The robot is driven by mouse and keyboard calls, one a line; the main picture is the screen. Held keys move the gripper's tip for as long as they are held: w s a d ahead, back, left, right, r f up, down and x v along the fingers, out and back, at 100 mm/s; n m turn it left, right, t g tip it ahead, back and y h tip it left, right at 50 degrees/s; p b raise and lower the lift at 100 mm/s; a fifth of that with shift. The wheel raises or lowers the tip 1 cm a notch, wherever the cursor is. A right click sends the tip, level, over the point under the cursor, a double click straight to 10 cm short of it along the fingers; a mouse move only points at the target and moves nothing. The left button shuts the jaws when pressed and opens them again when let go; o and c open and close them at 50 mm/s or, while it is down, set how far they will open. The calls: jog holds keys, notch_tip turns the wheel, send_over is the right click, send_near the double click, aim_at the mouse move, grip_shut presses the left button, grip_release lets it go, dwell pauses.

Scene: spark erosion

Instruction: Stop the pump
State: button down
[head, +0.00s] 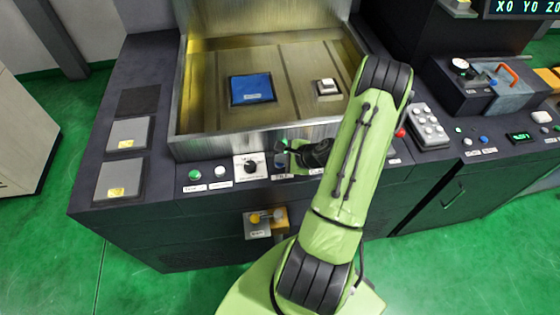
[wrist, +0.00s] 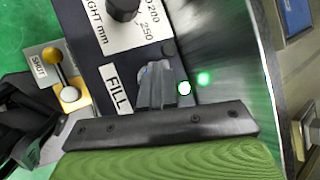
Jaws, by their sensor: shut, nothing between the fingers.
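My gripper (head: 283,150) is shut and empty, low over the front control strip of the tank. In the wrist view its fingertips (wrist: 160,72) are beside the FILL label (wrist: 114,88), over a blue button that they mostly hide; I cannot tell whether they touch it. A bright green-white light (wrist: 184,88) shows beside the fingers, with a green glow on the metal wall. Left of my gripper in the head view are a dial (head: 250,167), a white button (head: 221,171) and a green button (head: 195,174). Their labels are too small to read, so I cannot pick out the pump's control.
The metal tank (head: 180,110) rises behind the strip, holding a blue block (head: 251,89) and a small white part (head: 327,87). A keypad pendant (head: 427,125) lies to the right.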

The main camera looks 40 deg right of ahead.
jog(key=shift+r+p, duration=0.5)
jog(key=shift+r, duration=0.35)
notch_tip(320, 180, up, 5)
jog(key=p, duration=0.3)
jog(key=shift+p, duration=0.4)
